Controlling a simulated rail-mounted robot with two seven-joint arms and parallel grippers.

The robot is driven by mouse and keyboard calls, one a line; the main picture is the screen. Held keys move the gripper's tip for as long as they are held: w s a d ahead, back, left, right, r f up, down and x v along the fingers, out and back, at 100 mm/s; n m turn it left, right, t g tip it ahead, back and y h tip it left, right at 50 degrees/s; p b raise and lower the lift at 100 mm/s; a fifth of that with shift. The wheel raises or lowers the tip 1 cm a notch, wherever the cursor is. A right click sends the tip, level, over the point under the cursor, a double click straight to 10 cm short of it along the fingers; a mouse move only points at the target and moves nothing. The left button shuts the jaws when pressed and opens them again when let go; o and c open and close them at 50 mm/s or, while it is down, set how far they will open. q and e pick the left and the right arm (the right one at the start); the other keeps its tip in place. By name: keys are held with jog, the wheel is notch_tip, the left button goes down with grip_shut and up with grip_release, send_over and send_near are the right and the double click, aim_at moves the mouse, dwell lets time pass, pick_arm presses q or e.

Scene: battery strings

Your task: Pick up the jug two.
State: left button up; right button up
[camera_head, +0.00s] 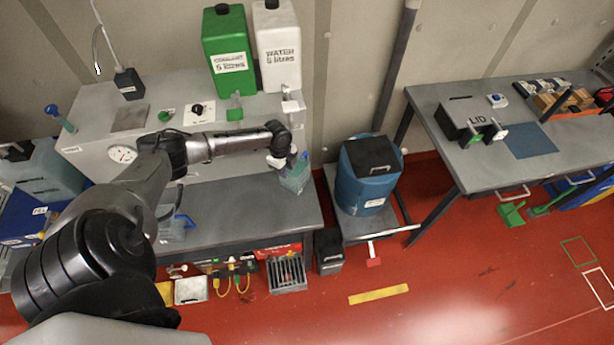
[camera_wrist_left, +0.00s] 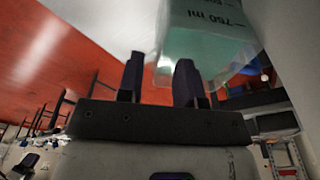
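A clear jug with pale teal liquid (camera_head: 295,178) is at the right front edge of the grey bench. It shows large and tilted in the left wrist view (camera_wrist_left: 205,45), with a "750 ml" mark. My left gripper (camera_head: 281,160) is right at its upper left side. In the wrist view its two fingers (camera_wrist_left: 159,82) stand apart with a narrow gap, overlapping the jug's edge; whether they grip it is unclear. Another clear jug with a blue handle (camera_head: 178,228) is partly hidden by my left arm. No number shows on either jug. My right gripper is out of view.
A green coolant can (camera_head: 229,50) and a white water can (camera_head: 277,45) stand at the back. A blue drum (camera_head: 366,190) is on a low platform right of the bench. A second table (camera_head: 510,140) holds a grey lidded box (camera_head: 465,120). Red floor lies open in front.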

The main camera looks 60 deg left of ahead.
pick_arm(q)
jog(key=shift+d+f, duration=0.15)
jog(key=shift+f, duration=1)
jog(key=shift+d+f, duration=0.15)
jog(key=shift+f, duration=1)
grip_shut()
jog(key=shift+w+r, duration=0.1)
